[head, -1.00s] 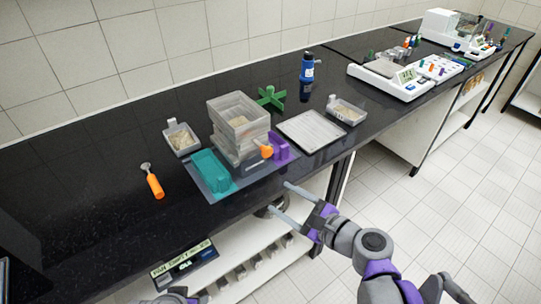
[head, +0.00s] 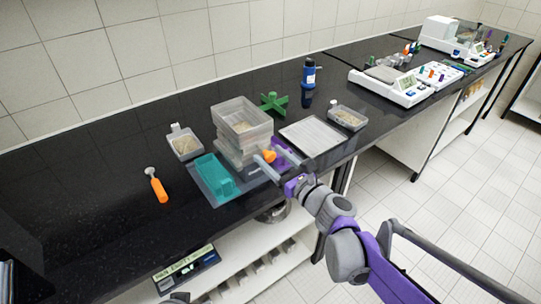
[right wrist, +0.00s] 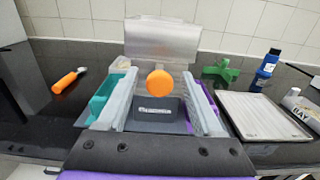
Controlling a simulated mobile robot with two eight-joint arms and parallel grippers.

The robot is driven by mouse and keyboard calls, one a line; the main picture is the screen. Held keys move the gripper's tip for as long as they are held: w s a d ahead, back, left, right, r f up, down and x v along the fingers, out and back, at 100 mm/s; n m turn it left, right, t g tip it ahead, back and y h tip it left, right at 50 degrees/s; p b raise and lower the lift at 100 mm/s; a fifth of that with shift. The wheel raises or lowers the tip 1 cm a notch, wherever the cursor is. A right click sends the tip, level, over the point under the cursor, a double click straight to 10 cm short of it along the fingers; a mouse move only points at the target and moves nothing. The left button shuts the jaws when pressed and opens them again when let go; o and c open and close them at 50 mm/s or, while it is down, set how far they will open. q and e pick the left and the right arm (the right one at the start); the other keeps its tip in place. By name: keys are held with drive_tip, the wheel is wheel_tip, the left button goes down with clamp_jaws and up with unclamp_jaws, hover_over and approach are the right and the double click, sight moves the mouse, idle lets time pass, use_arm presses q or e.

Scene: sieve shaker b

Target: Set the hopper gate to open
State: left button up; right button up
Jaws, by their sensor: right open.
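The sieve shaker has a stack of clear grey boxes (head: 240,120) on a grey base with a teal block (head: 214,175) at its left and a purple block at its right. An orange round knob (head: 268,156), which appears to be the hopper gate's handle, sticks out at the front. My right gripper (head: 275,158) is open at the shaker's front. In the right wrist view the orange knob (right wrist: 160,83) shows between the two spread fingers, with no visible grip on it. Only a small grey piece, perhaps of my left arm, shows at the bottom edge.
A flat grey tray (head: 313,136) and a small sample box (head: 347,118) lie right of the shaker. A green cross-shaped piece (head: 273,102) and blue bottle (head: 309,72) stand behind.

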drive_tip(key=shift+w+a, duration=0.25)
drive_tip(key=shift+w, duration=0.05)
clamp_jaws()
idle(1.3)
